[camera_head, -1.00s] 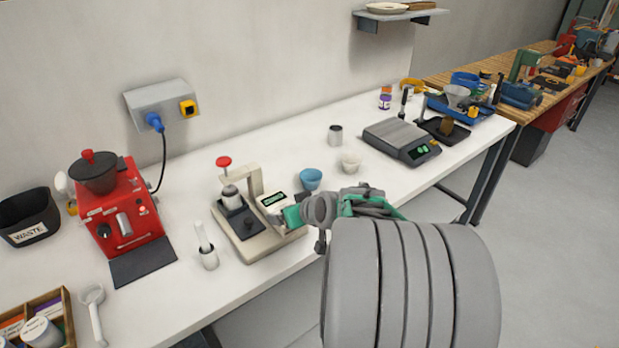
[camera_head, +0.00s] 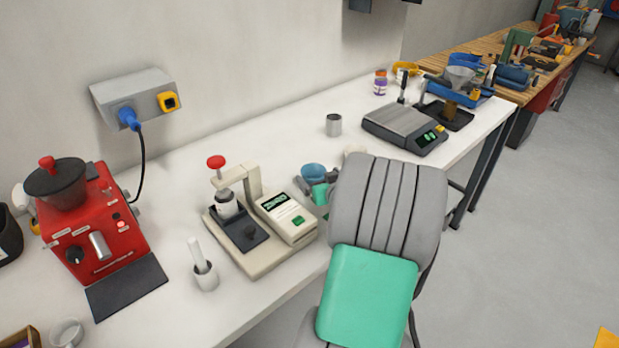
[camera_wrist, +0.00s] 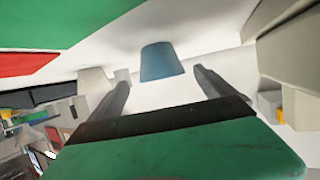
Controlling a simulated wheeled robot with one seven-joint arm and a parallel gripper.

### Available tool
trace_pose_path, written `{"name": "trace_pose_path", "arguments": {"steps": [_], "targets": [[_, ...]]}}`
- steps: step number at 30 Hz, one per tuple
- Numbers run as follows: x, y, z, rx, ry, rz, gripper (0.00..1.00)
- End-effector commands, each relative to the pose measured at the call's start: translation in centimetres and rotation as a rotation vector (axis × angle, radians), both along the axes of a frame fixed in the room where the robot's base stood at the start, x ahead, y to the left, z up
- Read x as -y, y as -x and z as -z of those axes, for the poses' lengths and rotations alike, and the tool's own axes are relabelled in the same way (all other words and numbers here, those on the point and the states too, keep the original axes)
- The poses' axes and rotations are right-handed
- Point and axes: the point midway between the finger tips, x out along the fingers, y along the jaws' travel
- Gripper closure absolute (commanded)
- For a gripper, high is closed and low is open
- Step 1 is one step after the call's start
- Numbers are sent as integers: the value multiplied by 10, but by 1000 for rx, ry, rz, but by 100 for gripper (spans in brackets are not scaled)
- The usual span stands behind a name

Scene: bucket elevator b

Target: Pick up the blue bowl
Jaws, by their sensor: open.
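The blue bowl (camera_head: 313,171) stands on the white bench, right of the beige press with the display. In the wrist view the bowl (camera_wrist: 161,60) appears upside down, just ahead of my fingertips and centred between them. My gripper (camera_head: 318,187) is at the bowl's near side in the head view, low over the bench and partly hidden by my own arm. In the wrist view its two fingers (camera_wrist: 160,82) are spread wide and empty. I cannot tell whether they touch the bowl.
A white cup (camera_head: 354,151) stands right of the bowl, mostly hidden by my arm. The beige press (camera_head: 265,222) is close on the left. A grey metal cup (camera_head: 333,125) and a scale (camera_head: 402,128) stand farther back. The bench (camera_head: 260,133) behind the bowl is clear.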

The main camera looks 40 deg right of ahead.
Motion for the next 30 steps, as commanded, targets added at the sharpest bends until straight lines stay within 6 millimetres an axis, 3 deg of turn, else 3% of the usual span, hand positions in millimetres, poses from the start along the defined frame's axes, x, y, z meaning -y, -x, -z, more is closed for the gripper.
{"name": "trace_pose_path", "arguments": {"steps": [7, 16, 30], "targets": [[9, -37, 17, -1, -2, -3, 7], [11, -44, 21, -1, -1, -3, 8], [10, -44, 21, 0, -2, -4, 46]]}}
